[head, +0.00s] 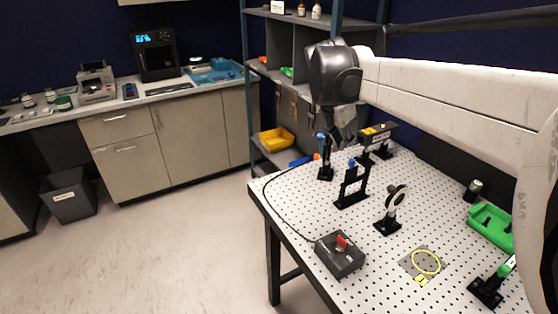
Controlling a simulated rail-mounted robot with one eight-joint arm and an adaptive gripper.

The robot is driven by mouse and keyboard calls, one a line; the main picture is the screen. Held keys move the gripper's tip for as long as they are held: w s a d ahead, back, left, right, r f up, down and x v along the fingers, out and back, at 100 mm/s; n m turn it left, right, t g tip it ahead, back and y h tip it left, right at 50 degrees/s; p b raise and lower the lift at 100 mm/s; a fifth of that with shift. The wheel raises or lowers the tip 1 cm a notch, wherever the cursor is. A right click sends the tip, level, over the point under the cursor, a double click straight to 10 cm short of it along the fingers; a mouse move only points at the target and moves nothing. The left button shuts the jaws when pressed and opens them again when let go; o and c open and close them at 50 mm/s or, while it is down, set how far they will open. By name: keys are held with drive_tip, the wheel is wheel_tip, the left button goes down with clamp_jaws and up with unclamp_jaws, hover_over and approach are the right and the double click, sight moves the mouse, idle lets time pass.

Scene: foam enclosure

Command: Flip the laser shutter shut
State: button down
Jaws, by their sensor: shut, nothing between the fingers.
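My gripper (343,137) points down over the far part of the white perforated optical table (300,210). It is shut and empty, and it looks close to the black stands there, though I cannot tell whether it touches one. A black laser-like housing with a yellow label (378,131) stands on posts just right of it. A black upright frame with a blue top (351,187) stands in front of it, and another blue-topped black stand (325,168) is to the left. I cannot tell which is the shutter or its flap's position.
A round optic mount (393,205) stands mid-table. A black box with a red switch (340,255) sits at the front left, with a cable running from it. A yellow ring (426,262) and a green tray (490,228) lie right. Shelving (290,45) stands behind.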

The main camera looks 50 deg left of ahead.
drive_tip(key=shift+s+a+f+n, duration=0.15)
drive_tip(key=shift+s+a+f, duration=0.05)
drive_tip(key=shift+s+a, duration=0.25)
drive_tip(key=shift+s+a+f+n, duration=0.15)
drive_tip(key=shift+s+a, duration=0.2)
drive_tip(key=shift+s, duration=0.1)
drive_tip(key=p, duration=0.2)
approach(348, 170)
wheel_tip(348, 170, down, 5)
drive_tip(key=shift+w+a, duration=0.1)
drive_tip(key=shift+w, duration=0.8)
